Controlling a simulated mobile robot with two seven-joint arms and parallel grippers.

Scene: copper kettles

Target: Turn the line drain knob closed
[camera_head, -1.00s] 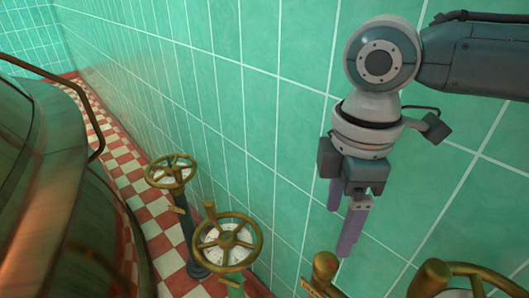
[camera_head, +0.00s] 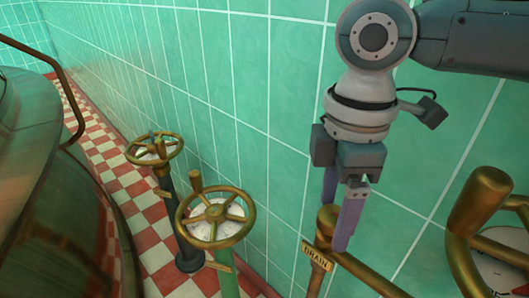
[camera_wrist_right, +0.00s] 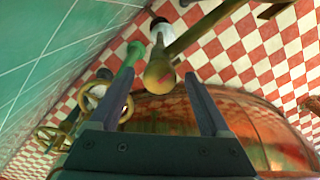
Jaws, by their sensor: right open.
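The brass drain knob (camera_head: 327,222) sits on a brass pipe with a sign reading DRAIN (camera_head: 316,256), in the lower middle of the head view. My right gripper (camera_head: 339,225) points down at the knob, and its purple fingers partly hide it. In the right wrist view the knob (camera_wrist_right: 158,74) shows between the tips of the open fingers. The fingers do not look closed on it; whether one touches it I cannot tell. My left gripper is not in view.
Two brass handwheels, a nearer one (camera_head: 215,215) and a farther one (camera_head: 155,149), stand left of the knob. A large brass wheel (camera_head: 465,255) is close at right. A copper kettle (camera_head: 65,190) fills the left. The green tiled wall (camera_head: 240,80) lies behind.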

